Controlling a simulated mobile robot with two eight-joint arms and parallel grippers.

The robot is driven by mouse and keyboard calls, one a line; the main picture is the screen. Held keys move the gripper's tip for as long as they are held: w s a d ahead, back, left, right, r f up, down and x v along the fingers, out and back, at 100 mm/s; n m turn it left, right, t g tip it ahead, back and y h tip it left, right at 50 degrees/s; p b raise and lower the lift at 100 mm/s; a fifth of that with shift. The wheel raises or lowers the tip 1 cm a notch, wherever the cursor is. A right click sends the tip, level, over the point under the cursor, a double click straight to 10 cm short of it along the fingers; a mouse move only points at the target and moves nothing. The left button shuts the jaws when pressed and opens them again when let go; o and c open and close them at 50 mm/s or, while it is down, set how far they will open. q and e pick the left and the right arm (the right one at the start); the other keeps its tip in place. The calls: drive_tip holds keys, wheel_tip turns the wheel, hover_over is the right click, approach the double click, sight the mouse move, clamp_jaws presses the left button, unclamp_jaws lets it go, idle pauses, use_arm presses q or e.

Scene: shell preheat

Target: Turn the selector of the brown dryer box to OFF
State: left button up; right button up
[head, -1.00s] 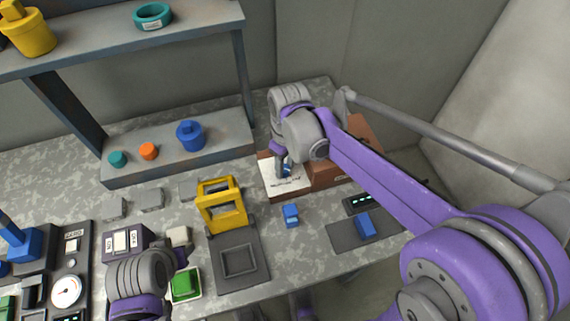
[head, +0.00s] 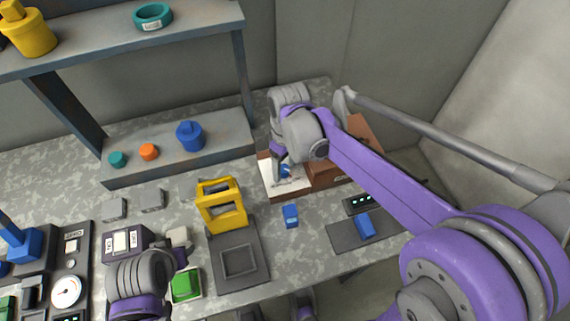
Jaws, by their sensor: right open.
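The brown dryer box (head: 360,134) stands at the back right of the table, with a white panel (head: 268,178) at its left front. A small blue part, likely the selector (head: 285,171), shows on the panel. My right gripper (head: 284,166) is over the panel, its fingers at the blue part; it is open. Whether the fingers touch the blue part is hard to tell. My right arm hides much of the box, and any lettering on the panel is not readable. My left gripper (head: 152,305) is at the bottom left, its fingers not clearly seen.
A small blue block (head: 291,216) and a dark pad with a blue block (head: 364,225) lie in front of the dryer box. A shelf (head: 180,160) stands at the back left.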

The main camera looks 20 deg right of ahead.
sight(287, 167)
use_arm(q)
drive_tip(key=shift+w+r+p, duration=0.1)
drive_tip(key=shift+r+p, duration=0.4)
drive_tip(key=shift+r, duration=0.05)
use_arm(e)
wheel_tip(287, 167, up, 11)
drive_tip(key=shift+w+d, duration=0.15)
drive_tip(key=shift+d, duration=0.1)
drive_tip(key=shift+f, duration=0.1)
use_arm(q)
drive_tip(key=r+p, duration=0.1)
drive_tip(key=w+r+p, duration=0.1)
drive_tip(key=r+p, duration=0.1)
drive_tip(key=shift+r, duration=0.3)
use_arm(e)
drive_tip(key=s+d+f+m+t, duration=0.3)
drive_tip(key=s, duration=0.4)
drive_tip(key=s+d+f+m+t, duration=0.2)
drive_tip(key=s+f+m, duration=0.2)
drive_tip(key=s, duration=0.3)
drive_tip(key=shift+s+d+t, duration=0.15)
drive_tip(key=shift+d+t, duration=0.25)
